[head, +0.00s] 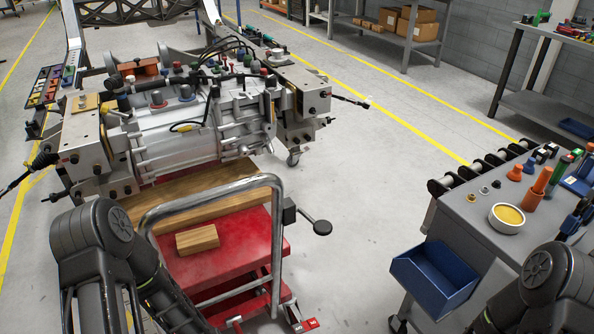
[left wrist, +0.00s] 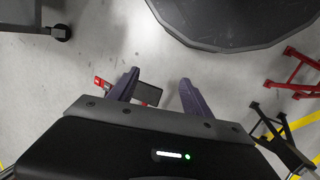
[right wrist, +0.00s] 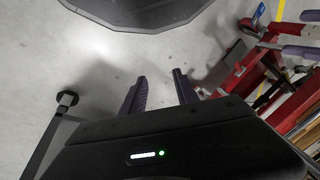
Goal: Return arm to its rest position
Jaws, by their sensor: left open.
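My left arm shows at the lower left of the head view, but its gripper is out of that picture. In the left wrist view my left gripper (left wrist: 158,92) has its two dark fingers apart with nothing between them, above the grey floor. In the right wrist view my right gripper (right wrist: 160,90) also has its two fingers apart and empty over bare floor. Part of my right arm shows at the lower right of the head view. Neither gripper touches any object.
A red lift cart (head: 235,247) with a grey handle (head: 212,191) and a wooden block (head: 198,240) stands ahead, by a metal chassis assembly (head: 180,130). A grey workbench (head: 478,222) with a blue bin (head: 436,280) is at right. Floor (head: 350,190) between is clear.

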